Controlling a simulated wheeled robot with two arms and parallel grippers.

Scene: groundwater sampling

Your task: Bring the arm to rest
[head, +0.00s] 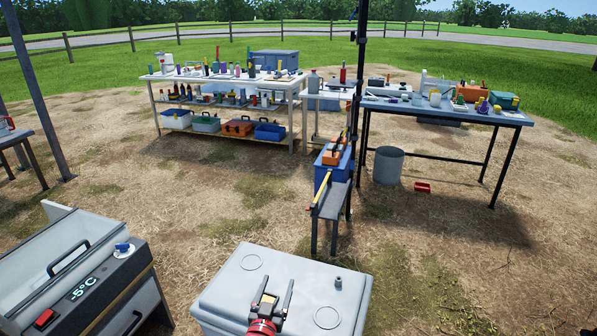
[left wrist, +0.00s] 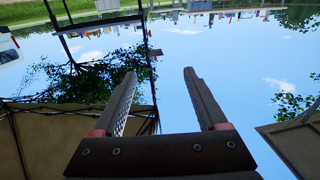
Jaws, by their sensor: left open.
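My left gripper (head: 275,288) shows at the bottom of the head view, over the lid of a white box (head: 228,283). Its red wrist is at the lower edge of the picture. The two dark fingers stand apart with nothing between them. In the left wrist view the gripper (left wrist: 159,74) is also open and empty, against mostly sky. That view looks upside down. I cannot tell how far the gripper is above the lid. My right gripper is not in view.
A cooler-like unit with a -5°C display (head: 82,288) stands at lower left. A narrow bench (head: 333,200) with a blue box is ahead. A shelved table (head: 225,85) and a blue-topped table (head: 450,112) hold many items. Bare ground lies between them.

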